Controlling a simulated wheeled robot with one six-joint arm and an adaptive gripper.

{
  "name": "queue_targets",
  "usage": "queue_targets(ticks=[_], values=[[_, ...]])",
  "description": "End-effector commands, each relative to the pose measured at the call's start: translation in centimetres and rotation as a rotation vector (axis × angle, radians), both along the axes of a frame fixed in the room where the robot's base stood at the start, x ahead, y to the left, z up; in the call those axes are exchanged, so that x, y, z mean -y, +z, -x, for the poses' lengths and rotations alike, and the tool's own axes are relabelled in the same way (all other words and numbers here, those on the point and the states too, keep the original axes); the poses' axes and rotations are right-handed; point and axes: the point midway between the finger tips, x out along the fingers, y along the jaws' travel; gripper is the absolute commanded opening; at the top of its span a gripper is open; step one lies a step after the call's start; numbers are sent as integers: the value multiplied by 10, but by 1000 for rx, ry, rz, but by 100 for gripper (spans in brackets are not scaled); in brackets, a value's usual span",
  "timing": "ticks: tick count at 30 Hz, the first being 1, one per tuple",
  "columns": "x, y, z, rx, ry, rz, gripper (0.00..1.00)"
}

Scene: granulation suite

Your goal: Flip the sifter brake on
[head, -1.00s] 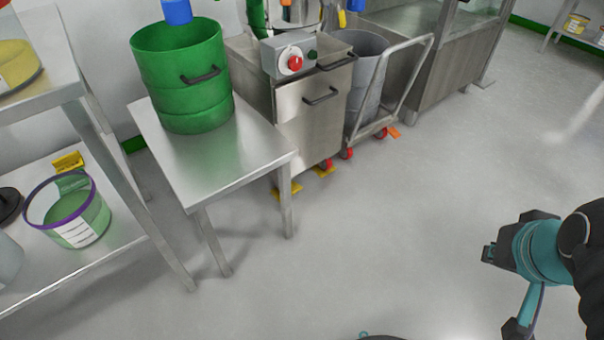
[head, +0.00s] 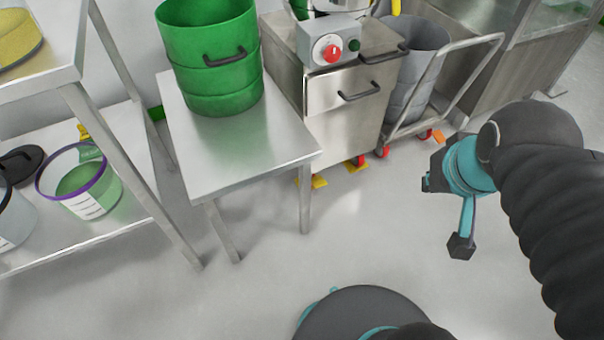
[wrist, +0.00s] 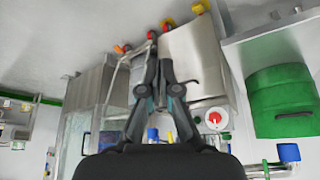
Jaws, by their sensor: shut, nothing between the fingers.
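The sifter cabinet (head: 345,105) is a steel unit in the upper middle of the head view, with a control box (head: 333,48) on top. Yellow foot pedals (head: 357,161) show at its base by the floor; one is partly hidden by a table leg. I cannot tell whether they are up or down. In the wrist view the scene is upside down, with the cabinet (wrist: 195,55) beyond my fingers and a yellow pedal (wrist: 168,23) at its base. My gripper (wrist: 160,66) is shut and empty, apart from the cabinet and pedals.
A steel table (head: 235,150) with a green sieve drum (head: 212,65) stands left of the cabinet. A trolley (head: 470,85) with a grey bin, red wheels and an orange pedal (head: 439,137) is on its right. Shelving (head: 80,245) is at far left. The floor in front is clear.

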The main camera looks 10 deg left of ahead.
Motion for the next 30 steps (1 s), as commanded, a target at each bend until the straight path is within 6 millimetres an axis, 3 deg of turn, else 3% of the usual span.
queue_targets(ticks=[8,16,23,30], values=[[-17,-1,-75,-58,86,12,0],[-45,-29,-163,-115,196,29,0],[-74,-77,-234,-163,281,42,0],[-107,-149,-297,-212,368,58,0]])
